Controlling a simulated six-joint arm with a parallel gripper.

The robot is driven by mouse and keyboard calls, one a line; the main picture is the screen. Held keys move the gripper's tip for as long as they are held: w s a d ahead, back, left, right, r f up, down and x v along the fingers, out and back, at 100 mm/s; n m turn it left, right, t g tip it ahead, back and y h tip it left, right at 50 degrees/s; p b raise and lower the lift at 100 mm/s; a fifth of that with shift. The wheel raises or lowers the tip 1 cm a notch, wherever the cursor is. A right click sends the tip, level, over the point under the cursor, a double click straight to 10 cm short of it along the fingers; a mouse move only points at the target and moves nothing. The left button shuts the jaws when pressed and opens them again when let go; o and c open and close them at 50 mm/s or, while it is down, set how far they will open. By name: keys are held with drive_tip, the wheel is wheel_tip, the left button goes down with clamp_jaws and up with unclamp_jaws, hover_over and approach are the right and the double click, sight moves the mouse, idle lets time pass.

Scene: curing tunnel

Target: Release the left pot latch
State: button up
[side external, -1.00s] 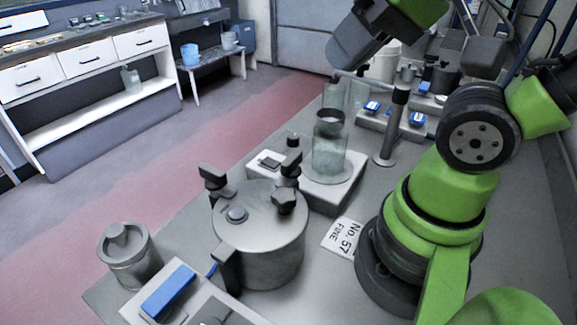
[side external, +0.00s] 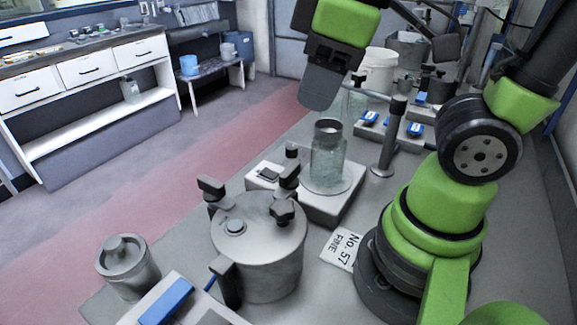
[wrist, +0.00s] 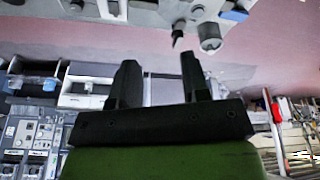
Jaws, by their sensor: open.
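The grey metal pot (side external: 262,262) stands on the bench in the side view, with a flat lid. A black left latch (side external: 211,187) stands up at the lid's left edge. A second black latch (side external: 289,176) stands at the back right edge, and a dark star knob (side external: 283,210) sits on the right of the lid. My gripper (side external: 318,92) is above and behind the pot, clear of it, over the glass jar. In the wrist view my gripper (wrist: 160,75) is open, with nothing between its two black fingers.
A glass jar (side external: 328,160) stands on a white-topped scale (side external: 345,200) behind the pot. A lidded grey canister (side external: 125,268) and a blue pad (side external: 166,300) are at front left. A "No. 57 FINE" card (side external: 341,248) lies right of the pot. A post (side external: 389,140) rises beyond.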

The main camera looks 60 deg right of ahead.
sight(290, 168)
drive_tip(key=w+f+n+g+h, duration=0.1)
drive_tip(key=f+n, duration=0.3)
drive_tip(key=f, duration=0.1)
drive_tip(key=w+d+f+n+g+h, duration=0.1)
drive_tip(key=w+f+n+h, duration=0.1)
drive_tip(key=f+n, duration=0.3)
drive_tip(key=w+f+n+g+h, duration=0.1)
drive_tip(key=w+f+n+h, duration=0.1)
drive_tip(key=f+n, duration=0.2)
drive_tip(key=shift+d+f+n, duration=0.35)
drive_tip(key=shift+f+n, duration=0.05)
drive_tip(key=shift+f, duration=0.15)
drive_tip(key=shift+c, duration=0.4)
clamp_jaws()
